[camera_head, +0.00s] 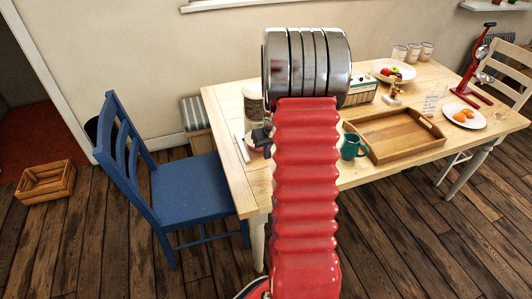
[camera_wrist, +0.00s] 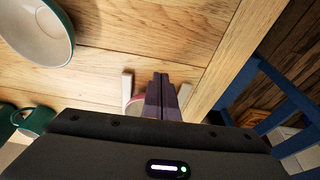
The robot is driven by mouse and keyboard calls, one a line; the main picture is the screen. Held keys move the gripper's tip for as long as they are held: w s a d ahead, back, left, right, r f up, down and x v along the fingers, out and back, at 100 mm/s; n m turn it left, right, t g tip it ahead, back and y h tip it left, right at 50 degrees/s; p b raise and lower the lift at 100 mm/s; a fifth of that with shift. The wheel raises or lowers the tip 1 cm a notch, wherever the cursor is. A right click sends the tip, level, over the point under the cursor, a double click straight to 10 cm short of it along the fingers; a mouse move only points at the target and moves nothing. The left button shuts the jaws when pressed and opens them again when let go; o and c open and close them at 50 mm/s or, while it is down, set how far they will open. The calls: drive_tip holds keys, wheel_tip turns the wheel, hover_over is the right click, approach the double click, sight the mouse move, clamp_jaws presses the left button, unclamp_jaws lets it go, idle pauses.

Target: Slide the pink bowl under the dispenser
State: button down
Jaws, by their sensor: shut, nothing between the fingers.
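The pink bowl (camera_head: 254,147) is on the left part of the table, mostly hidden by my gripper (camera_head: 262,138) and arm. In the wrist view, a slice of the pink bowl (camera_wrist: 133,103) shows just left of my fingers (camera_wrist: 162,78). The fingers are shut and empty, and overlap the bowl in the picture; I cannot tell whether they touch it. Two pale strips, left (camera_wrist: 127,88) and right (camera_wrist: 184,95), flank the bowl.
A green-rimmed bowl (camera_wrist: 40,32) is at upper left in the wrist view. A teal mug (camera_head: 351,147) and wooden tray (camera_head: 410,151) are right of my arm. A blue chair (camera_head: 190,185) stands at the table's left edge.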

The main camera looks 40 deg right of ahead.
drive_tip(key=v, duration=0.8)
drive_tip(key=shift+r, duration=0.15)
idle(0.4)
drive_tip(key=shift+a, duration=0.1)
drive_tip(key=s+a+r+n, duration=0.1)
drive_tip(key=s+a+r, duration=0.4)
drive_tip(key=a, duration=0.7)
drive_tip(key=s+a+r+n+t+y, duration=0.1)
drive_tip(key=s+a+r, duration=0.4)
drive_tip(key=a, duration=0.8)
drive_tip(key=s+a+r+n+t, duration=0.1)
drive_tip(key=s+a+r, duration=0.4)
drive_tip(key=a, duration=0.7)
drive_tip(key=shift+a+r+n, duration=0.2)
drive_tip(key=shift+r+n, duration=0.6)
